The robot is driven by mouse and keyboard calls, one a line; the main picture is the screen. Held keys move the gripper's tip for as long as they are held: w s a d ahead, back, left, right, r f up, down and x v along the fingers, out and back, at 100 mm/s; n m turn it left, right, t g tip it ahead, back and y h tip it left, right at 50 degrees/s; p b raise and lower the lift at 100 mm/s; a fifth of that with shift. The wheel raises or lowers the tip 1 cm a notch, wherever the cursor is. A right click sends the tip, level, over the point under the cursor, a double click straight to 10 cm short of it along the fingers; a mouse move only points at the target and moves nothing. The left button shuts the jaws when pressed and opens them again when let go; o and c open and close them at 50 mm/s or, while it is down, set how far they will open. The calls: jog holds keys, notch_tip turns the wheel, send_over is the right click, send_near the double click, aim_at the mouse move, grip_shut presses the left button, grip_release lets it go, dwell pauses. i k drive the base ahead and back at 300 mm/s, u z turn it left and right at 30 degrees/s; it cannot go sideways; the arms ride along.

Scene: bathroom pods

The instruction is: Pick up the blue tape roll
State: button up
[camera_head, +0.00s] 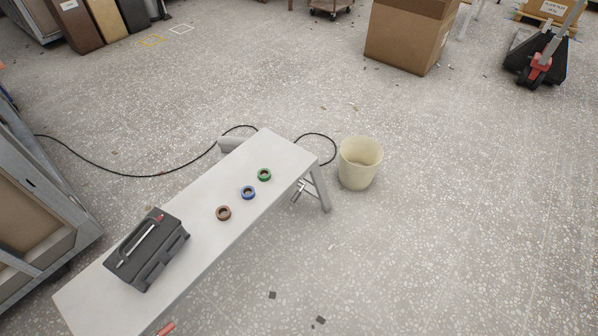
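The blue tape roll (248,198) lies flat on the white bench (205,247), between a brown tape roll (223,213) at its lower left and a green tape roll (264,180) at its upper right. The three rolls form a slanting row with small gaps between them. My gripper is not in view, so I cannot see its fingers.
A dark toolbox (170,262) stands on the bench's near left part. A cream bucket (359,169) stands on the floor beyond the bench's right end. A black cable (110,172) runs over the floor behind. A cardboard box (402,40) stands farther back. The right floor is mostly clear.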

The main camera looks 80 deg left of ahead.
aim_at(248, 188)
jog(key=z, duration=0.15)
jog(key=i, duration=0.5)
jog(key=u, duration=2.8)
jog(key=i, duration=0.15)
jog(key=u, duration=1.45)
jog(key=k, duration=0.6)
jog(key=u, duration=0.3)
jog(key=i, duration=1.65)
jog(key=z, duration=0.35)
